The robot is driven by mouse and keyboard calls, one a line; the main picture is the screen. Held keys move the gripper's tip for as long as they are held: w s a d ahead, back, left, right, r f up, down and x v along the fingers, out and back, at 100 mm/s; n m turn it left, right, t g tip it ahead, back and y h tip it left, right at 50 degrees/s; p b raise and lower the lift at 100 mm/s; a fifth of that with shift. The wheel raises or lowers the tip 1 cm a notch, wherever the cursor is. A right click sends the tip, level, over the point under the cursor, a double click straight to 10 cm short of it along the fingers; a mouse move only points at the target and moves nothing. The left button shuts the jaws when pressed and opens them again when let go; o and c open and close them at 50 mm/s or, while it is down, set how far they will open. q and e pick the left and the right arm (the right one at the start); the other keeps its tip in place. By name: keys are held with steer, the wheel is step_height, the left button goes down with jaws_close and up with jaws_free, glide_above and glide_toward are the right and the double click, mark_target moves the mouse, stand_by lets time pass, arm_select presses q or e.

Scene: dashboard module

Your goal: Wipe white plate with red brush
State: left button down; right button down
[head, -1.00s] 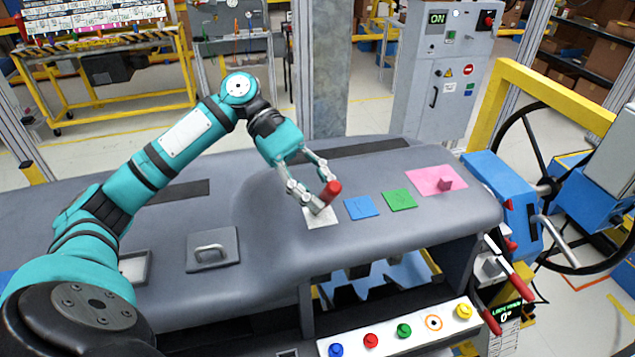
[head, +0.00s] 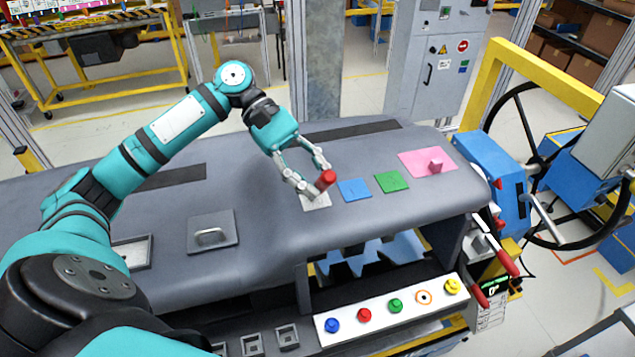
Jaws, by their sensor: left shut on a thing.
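The red brush (head: 326,180) is held tilted between the fingers of my left gripper (head: 313,187). My left gripper is shut on it. The white plate (head: 316,202) lies on the grey dashboard top, right under the brush. The brush's lower end is at the plate and partly hidden by the fingers, so I cannot tell if it touches. My right gripper is not in view.
Blue (head: 354,190), green (head: 391,181) and pink (head: 428,163) plates lie to the right on the dashboard (head: 262,240). A grey handled plate (head: 213,235) lies to the left. A button panel (head: 393,309) is at the front. A steering wheel (head: 540,170) stands at the right.

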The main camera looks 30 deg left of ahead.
arm_select(q)
steer(key=shift+w+a, duration=0.65)
steer(key=shift+a, duration=0.05)
step_height(320, 180, up, 6)
stand_by(0.4)
steer(key=shift+r, duration=0.1)
step_height(320, 180, up, 3)
steer(key=shift+f, duration=0.15)
stand_by(0.4)
steer(key=shift+f, duration=0.1)
steer(key=shift+w+a+f, duration=0.1)
steer(key=shift+a+f, duration=0.05)
steer(key=shift+f, duration=0.8)
